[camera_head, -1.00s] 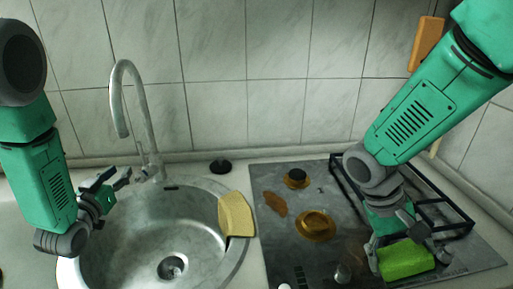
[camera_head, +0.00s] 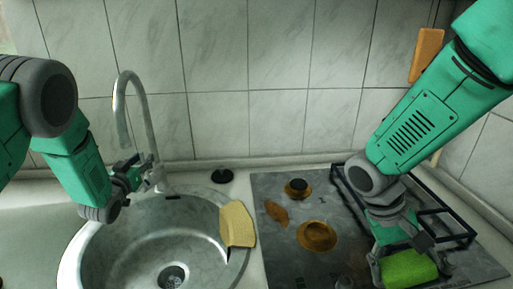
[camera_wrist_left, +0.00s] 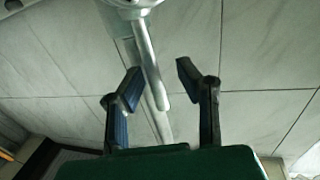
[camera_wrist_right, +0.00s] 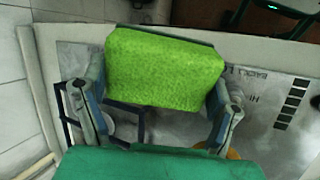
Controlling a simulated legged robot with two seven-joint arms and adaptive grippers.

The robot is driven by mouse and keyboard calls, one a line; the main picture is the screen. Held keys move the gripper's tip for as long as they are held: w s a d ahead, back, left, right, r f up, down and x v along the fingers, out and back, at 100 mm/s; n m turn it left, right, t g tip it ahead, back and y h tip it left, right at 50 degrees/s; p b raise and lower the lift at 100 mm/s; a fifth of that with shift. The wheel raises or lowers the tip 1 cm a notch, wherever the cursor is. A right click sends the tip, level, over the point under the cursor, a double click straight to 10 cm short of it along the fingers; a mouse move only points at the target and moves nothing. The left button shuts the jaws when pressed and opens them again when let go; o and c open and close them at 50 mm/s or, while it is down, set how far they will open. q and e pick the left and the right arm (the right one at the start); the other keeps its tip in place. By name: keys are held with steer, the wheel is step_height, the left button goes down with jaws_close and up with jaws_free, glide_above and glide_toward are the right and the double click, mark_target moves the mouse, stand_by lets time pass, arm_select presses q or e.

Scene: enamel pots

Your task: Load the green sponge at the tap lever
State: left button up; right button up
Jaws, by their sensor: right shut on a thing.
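The green sponge (camera_head: 408,268) is held over the right front of the hob, and it fills the middle of the right wrist view (camera_wrist_right: 165,68). My right gripper (camera_wrist_right: 160,92) is shut on it, with one finger on each side. The tap (camera_head: 138,110) stands behind the sink, and its lever (camera_head: 155,178) is at the base. My left gripper (camera_head: 138,172) is beside the tap base. In the left wrist view my left gripper (camera_wrist_left: 155,78) is open, with the lever (camera_wrist_left: 150,65) between its fingertips. I cannot tell whether the fingers touch it.
A round steel sink (camera_head: 120,255) lies below the tap. A yellow sponge (camera_head: 237,224) rests on the sink's right rim. A black stopper (camera_head: 222,174) sits behind it. The hob (camera_head: 345,215) has a black pan support (camera_head: 445,215). An orange board (camera_head: 427,54) hangs on the tiled wall.

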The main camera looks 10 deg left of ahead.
arm_select(q)
steer(key=shift+d, duration=0.1)
arm_select(e)
steer(key=shift+d, duration=0.1)
arm_select(q)
steer(key=shift+d, duration=0.1)
jaws_close()
steer(key=shift+s+f+b, duration=0.15)
steer(key=shift+s+b, duration=0.05)
steer(key=shift+b, duration=0.35)
arm_select(e)
steer(key=shift+f, duration=0.6)
arm_select(q)
steer(key=shift+s+a+n+t+b, duration=0.3)
steer(key=shift+t+b, duration=0.2)
steer(key=shift+t, duration=0.1)
arm_select(e)
steer(key=shift+f, duration=0.45)
arm_select(q)
steer(key=shift+r, duration=0.2)
jaws_free()
arm_select(e)
steer(key=shift+r, duration=0.1)
arm_select(q)
steer(key=s+f, duration=0.1)
steer(key=s, duration=1.1)
steer(key=shift+d+f, duration=0.2)
steer(key=shift+f, duration=0.1)
